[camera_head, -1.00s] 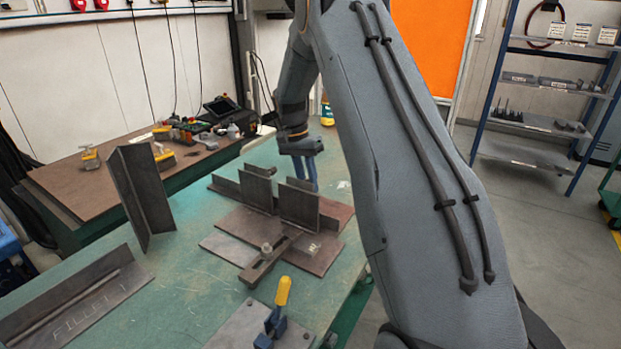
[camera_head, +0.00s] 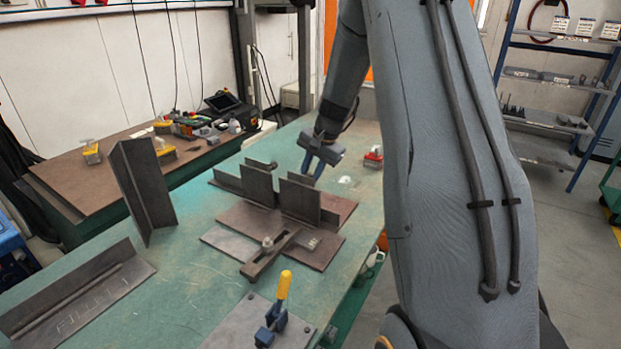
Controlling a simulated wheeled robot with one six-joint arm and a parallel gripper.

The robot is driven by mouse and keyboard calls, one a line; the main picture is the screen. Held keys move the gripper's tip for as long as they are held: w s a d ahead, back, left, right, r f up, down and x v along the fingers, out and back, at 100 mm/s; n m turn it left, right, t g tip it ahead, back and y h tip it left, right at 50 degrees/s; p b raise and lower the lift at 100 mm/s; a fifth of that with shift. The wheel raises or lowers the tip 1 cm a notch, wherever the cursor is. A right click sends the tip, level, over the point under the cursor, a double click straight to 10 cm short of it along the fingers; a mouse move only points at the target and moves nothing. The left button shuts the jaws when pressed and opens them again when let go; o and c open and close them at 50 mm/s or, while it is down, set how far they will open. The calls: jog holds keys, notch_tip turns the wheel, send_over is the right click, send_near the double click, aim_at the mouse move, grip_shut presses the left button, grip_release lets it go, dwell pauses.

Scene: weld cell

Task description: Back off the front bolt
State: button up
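A bolt (camera_head: 267,243) with a pale round head stands on a dark slotted clamp bar (camera_head: 262,266). The bar lies slantwise over the near edge of a brown base plate (camera_head: 318,258). Upright plates (camera_head: 299,203) stand on the base plate behind the bolt. A second bolt behind the plates cannot be made out.
A yellow-handled toggle clamp (camera_head: 282,290) stands at the table's near edge. An angle piece (camera_head: 142,195) stands at left, and a welded sample (camera_head: 78,300) lies nearer. A small red object (camera_head: 373,156) sits at the back right. The green table between them is clear.

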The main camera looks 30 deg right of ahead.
jog(key=shift+t+y+b, duration=1.4)
jog(key=shift+t+b, duration=0.6)
jog(key=shift+b, duration=5.95)
jog(key=o, duration=0.7)
jog(key=shift+r, duration=0.1)
jog(key=p+v, duration=0.2)
jog(key=v, duration=0.3)
jog(key=shift+p, duration=0.35)
jog(key=shift+c, duration=0.4)
